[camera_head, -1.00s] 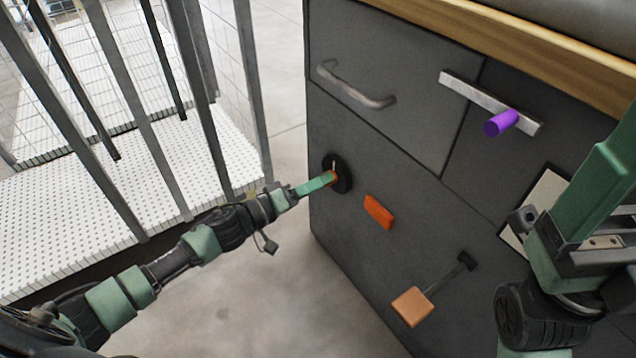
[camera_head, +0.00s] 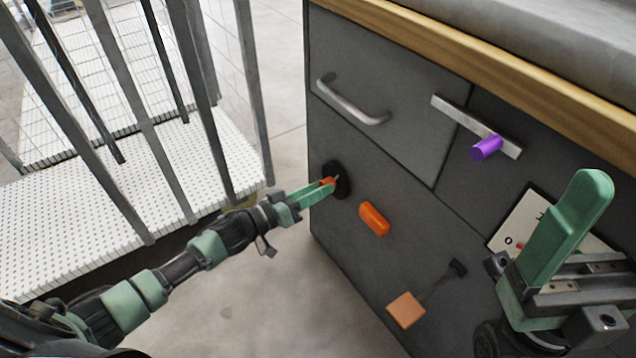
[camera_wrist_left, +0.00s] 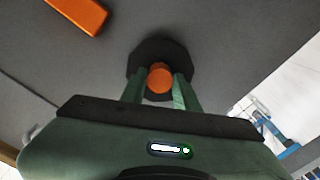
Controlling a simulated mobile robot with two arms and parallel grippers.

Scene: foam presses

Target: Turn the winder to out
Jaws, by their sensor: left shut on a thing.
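A round black disc (camera_head: 343,180) on the grey cabinet front carries a small orange knob (camera_head: 328,184), which I take for the winder. My left gripper (camera_head: 322,188) is shut on this orange knob, its green fingers on either side. In the left wrist view the round knob end (camera_wrist_left: 160,77) shows between the two fingers, with the black disc (camera_wrist_left: 160,50) behind it. The fingers hide part of the knob, and I cannot read any mark for out. My right gripper (camera_head: 568,225) is at the right, before the cabinet; only one green finger shows clearly.
The cabinet also bears an orange bar (camera_head: 374,219), a lever with an orange-brown block (camera_head: 405,310), a purple handle (camera_head: 487,148) on a pale strip, and a metal drawer handle (camera_head: 352,104). A marked white panel (camera_head: 512,222) is partly behind my right gripper. Metal bars (camera_head: 200,95) stand at the left.

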